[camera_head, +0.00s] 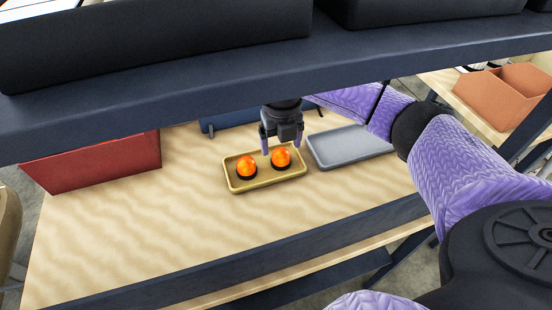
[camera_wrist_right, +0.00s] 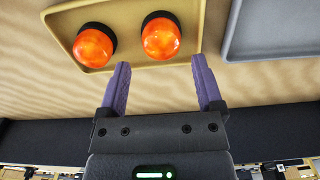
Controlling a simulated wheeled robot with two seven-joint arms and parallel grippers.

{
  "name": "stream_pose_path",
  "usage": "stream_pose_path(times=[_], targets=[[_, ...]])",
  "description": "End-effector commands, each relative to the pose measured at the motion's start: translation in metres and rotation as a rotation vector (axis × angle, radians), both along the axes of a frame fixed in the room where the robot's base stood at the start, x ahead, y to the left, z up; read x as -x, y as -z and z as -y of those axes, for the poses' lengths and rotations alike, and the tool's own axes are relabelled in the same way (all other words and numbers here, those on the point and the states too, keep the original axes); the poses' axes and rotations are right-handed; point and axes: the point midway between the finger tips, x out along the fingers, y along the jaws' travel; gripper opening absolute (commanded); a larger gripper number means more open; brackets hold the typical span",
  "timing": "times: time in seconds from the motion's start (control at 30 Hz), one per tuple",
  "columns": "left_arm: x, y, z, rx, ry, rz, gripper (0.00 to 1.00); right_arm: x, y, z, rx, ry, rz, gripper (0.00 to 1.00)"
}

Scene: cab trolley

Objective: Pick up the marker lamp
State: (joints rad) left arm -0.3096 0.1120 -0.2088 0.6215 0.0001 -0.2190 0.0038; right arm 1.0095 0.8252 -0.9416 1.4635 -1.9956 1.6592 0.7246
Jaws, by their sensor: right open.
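Two orange marker lamps with black bases stand in a small tan tray (camera_head: 238,184) on the wooden shelf. The left lamp (camera_head: 246,167) and the right lamp (camera_head: 281,157) are side by side with a gap between them. My right gripper (camera_head: 281,148) is open and empty, pointing down just above the tray near the right lamp. In the right wrist view, one lamp (camera_wrist_right: 162,38) lies just ahead of the open fingers (camera_wrist_right: 161,75), and the other lamp (camera_wrist_right: 94,46) is off to the left. My left gripper is not in view.
An empty grey tray (camera_head: 350,146) lies right of the tan tray. A red bin (camera_head: 95,163) stands at the left. A dark upper shelf beam (camera_head: 290,72) runs overhead and a dark rail (camera_head: 250,262) along the front. The front shelf area is clear.

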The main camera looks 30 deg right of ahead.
Motion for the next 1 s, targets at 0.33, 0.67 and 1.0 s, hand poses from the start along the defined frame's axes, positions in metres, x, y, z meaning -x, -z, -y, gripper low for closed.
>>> stream_pose_path(times=[0.33, 0.67, 1.0], targets=[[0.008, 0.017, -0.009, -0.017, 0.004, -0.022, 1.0, -0.004, 0.048, 0.004, -0.001, -0.001, -0.001, 0.85], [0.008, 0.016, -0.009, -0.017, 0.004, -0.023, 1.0, -0.004, 0.047, 0.003, -0.002, -0.001, -0.001, 0.36], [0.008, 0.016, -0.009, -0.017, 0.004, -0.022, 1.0, -0.004, 0.046, 0.003, -0.003, -0.001, 0.001, 0.07]])
